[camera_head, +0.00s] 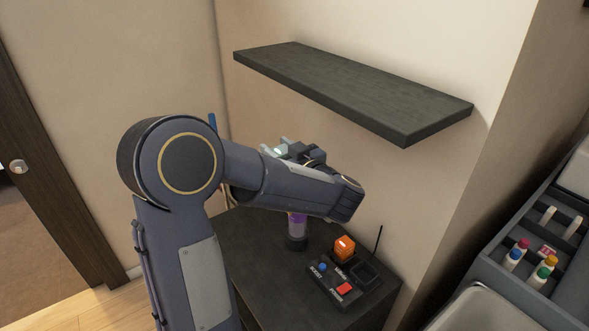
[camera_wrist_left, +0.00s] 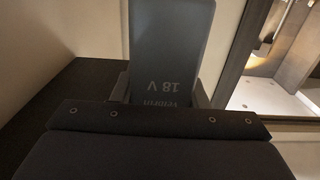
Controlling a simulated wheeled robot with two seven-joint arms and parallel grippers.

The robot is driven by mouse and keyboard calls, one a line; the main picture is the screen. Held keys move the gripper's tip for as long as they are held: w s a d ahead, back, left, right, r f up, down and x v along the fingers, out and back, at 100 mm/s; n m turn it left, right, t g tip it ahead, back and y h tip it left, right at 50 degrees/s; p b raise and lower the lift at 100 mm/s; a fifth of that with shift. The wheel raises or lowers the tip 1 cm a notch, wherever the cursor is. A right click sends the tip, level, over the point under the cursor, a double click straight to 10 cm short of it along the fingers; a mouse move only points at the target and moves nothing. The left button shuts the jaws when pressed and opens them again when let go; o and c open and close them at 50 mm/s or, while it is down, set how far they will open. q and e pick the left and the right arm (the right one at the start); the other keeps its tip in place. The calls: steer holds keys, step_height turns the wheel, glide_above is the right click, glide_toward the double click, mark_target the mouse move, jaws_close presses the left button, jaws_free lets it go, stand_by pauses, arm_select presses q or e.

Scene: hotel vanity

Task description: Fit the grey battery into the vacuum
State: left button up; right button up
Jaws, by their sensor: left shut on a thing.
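The grey battery (camera_wrist_left: 170,50), marked "18 V", stands between the fingers of my left gripper (camera_wrist_left: 163,88) in the left wrist view. The gripper is shut on it. In the head view my left arm reaches across the dark counter, and its forearm hides much of the hand; light finger-like parts of the gripper (camera_head: 280,148) show above it. The battery cannot be made out there. A purple, clear-sided cylinder on a dark foot (camera_head: 297,230), possibly part of the vacuum, shows below the forearm. The rest of it is hidden. My right gripper is not in view.
A dark dock (camera_head: 345,285) with a blue and a red button and an orange block (camera_head: 345,248) sits on the counter (camera_head: 260,275). A dark shelf (camera_head: 350,88) juts from the wall above. A grey organiser (camera_head: 545,255) with bottles stands at right.

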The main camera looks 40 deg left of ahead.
arm_select(q)
steer(key=w+f+b, duration=0.2)
steer(key=w+f, duration=0.1)
steer(key=w+a+f+b, duration=0.1)
steer(key=w+f+b, duration=0.2)
steer(key=f, duration=0.1)
steer(key=w+a+f+b, duration=0.1)
steer(key=w+f+b, duration=0.1)
steer(key=f, duration=0.2)
steer(key=shift+w+a, duration=0.25)
steer(key=shift+w, duration=0.15)
steer(key=shift+r, duration=0.15)
steer(key=o, duration=1.2)
steer(key=shift+f, duration=0.2)
